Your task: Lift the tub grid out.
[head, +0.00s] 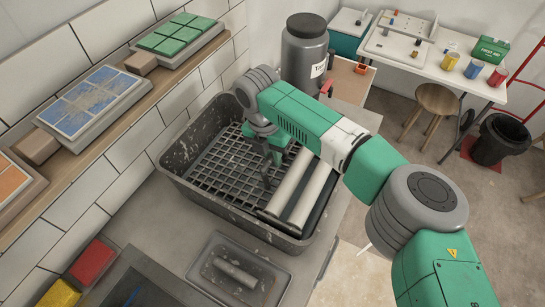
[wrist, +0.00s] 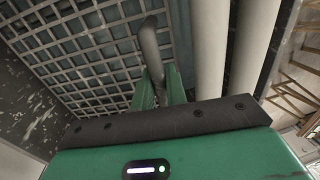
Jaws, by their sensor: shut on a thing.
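The tub grid (head: 222,160), a dark lattice, lies inside the grey speckled tub (head: 177,179). Its bars (wrist: 85,55) fill the upper left of the wrist view. My gripper (head: 268,163) reaches down into the tub over the right part of the grid. In the wrist view my green fingers (wrist: 160,85) are shut on the grid's dark upright handle (wrist: 149,45). The arm and gripper hide part of the grid and the tub's far right side. I cannot tell whether the grid is clear of the tub's floor.
Two pale rollers (head: 288,186) lie along the tub's right side, close to my gripper. A dark canister (head: 305,52) stands behind the tub. A wooden shelf (head: 108,130) with tile stacks runs along the left wall.

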